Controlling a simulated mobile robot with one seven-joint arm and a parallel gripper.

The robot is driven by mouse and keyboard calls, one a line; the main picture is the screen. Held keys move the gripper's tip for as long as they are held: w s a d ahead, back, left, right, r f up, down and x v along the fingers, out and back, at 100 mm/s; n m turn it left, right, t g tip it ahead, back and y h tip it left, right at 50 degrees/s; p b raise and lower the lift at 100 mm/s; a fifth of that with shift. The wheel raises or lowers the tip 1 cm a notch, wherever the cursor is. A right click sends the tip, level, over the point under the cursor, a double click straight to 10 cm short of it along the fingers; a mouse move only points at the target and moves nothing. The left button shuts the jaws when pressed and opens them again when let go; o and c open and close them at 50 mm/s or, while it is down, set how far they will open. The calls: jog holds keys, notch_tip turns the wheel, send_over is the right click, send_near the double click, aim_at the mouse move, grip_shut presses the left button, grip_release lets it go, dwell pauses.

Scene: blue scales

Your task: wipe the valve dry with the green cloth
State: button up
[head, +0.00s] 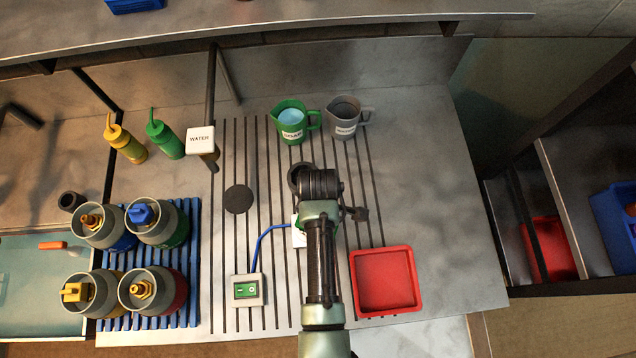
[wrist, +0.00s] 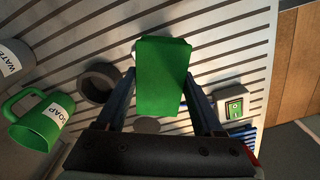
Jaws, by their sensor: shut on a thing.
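My gripper (wrist: 160,100) is shut on the green cloth (wrist: 162,78), which hangs between the two fingers in the wrist view. In the head view my arm hides most of the cloth and the fingertips, above the slatted drain area. Several gas cylinders stand on a blue rack (head: 193,290) at the left, with valves on top: a brown-orange one (head: 91,220), a blue one (head: 141,213), a yellow one (head: 75,292) and a gold one (head: 142,288). I cannot tell which valve is meant, or whether any is wet. My gripper is well to the right of them.
A green SOAP jug (head: 292,120) and a grey jug (head: 346,118) stand at the back. A dark ring-shaped holder (wrist: 98,83) is near the gripper. A red tray (head: 386,281) lies right of my arm. A switch box (head: 248,291) with blue cable lies left.

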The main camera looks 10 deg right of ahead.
jog(key=shift+f+b, duration=0.3)
jog(key=shift+f, duration=0.25)
jog(key=shift+d, duration=0.1)
jog(key=shift+s+d+r+p, duration=0.15)
jog(key=shift+s+d+p, duration=0.2)
jog(key=shift+d+p, duration=0.25)
jog(key=shift+w+a, duration=0.35)
jog(key=shift+a, duration=0.35)
jog(key=shift+d, duration=0.1)
jog(key=shift+s+d+f, duration=0.25)
jog(key=shift+s+d, duration=0.25)
jog(key=shift+d, duration=0.2)
jog(key=shift+a, duration=0.15)
